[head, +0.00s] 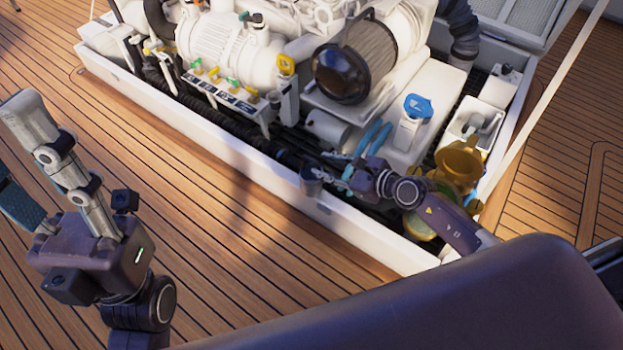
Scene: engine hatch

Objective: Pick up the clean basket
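I cannot make out a clean basket for certain. A dark, teal-tinted, grid-textured piece (20,205) shows at the left edge by my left gripper; I cannot tell whether it is a finger pad or a separate thing. My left gripper (27,160) is over the deck at the left, its fingers apart. My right gripper (340,172) is low inside the engine hatch, among dark hoses and beside two light-blue bars (370,140). Its fingertips are small and partly lost against the clutter. A brass strainer housing (460,163) stands right of it, partly behind my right arm.
The white engine (225,45) fills the hatch, with a dark round filter (342,73) and a blue-capped part (418,106). The white hatch rim (230,155) runs around it. Wooden deck (240,255) is clear between my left gripper and the hatch.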

